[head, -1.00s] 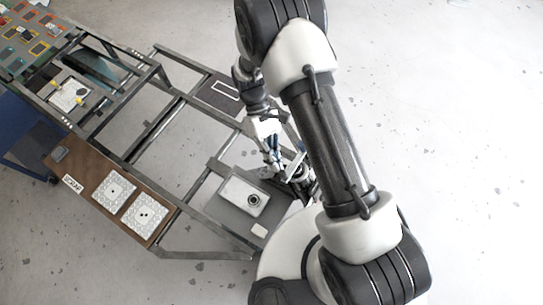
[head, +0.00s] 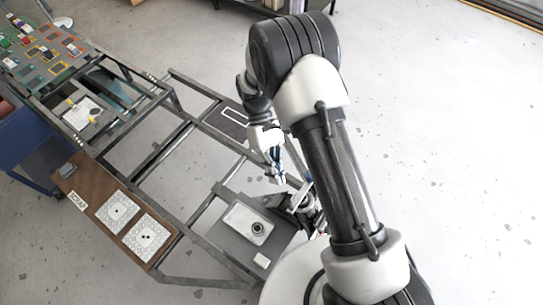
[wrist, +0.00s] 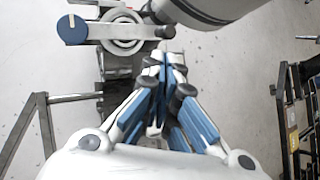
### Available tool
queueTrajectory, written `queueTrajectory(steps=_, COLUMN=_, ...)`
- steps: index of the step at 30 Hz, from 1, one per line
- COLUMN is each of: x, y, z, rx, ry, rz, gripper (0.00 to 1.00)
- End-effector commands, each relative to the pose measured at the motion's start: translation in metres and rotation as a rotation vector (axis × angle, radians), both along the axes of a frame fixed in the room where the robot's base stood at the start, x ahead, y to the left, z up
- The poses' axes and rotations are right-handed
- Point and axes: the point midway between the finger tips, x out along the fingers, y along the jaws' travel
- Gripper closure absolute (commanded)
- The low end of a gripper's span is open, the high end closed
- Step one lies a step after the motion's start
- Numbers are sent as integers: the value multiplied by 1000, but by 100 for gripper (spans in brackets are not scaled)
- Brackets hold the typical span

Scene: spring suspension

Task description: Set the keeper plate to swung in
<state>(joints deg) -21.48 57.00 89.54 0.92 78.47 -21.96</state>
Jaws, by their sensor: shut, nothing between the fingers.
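In the wrist view, a pale bar with a round blue end (wrist: 72,29), which looks like the keeper plate, lies across the top left. It reaches right to a ringed metal part (wrist: 121,32) of the spring suspension. My gripper (wrist: 164,62) is shut and empty, its fingertips just below and right of that ring. I cannot tell whether they touch anything. In the head view my gripper (head: 275,177) points down beside the suspension fixture (head: 305,198), which my arm partly hides. The bar's swing position is not clear there.
A grey panel with a white box (head: 248,222) is left of the fixture. Steel frame rails (head: 175,150) run left, with a brown board (head: 88,178) holding two white patterned plates. Dark shelving (wrist: 292,110) stands at right in the wrist view. Open floor lies right of my arm.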

Motion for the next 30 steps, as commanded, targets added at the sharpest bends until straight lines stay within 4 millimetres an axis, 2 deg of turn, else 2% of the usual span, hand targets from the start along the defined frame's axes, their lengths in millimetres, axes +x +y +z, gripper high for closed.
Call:
queueTrajectory(steps=1, x=9, y=3, z=8, rx=2, ry=-5, rz=0, gripper=100)
queueTrajectory(steps=6, x=30, y=11, z=31, rx=1, ry=-3, rz=0, gripper=100)
queueTrajectory(steps=12, x=43, y=16, z=45, rx=1, ry=-1, rz=0, gripper=100)
queueTrajectory(steps=30, x=45, y=17, z=47, rx=0, ry=0, rz=0, gripper=100)
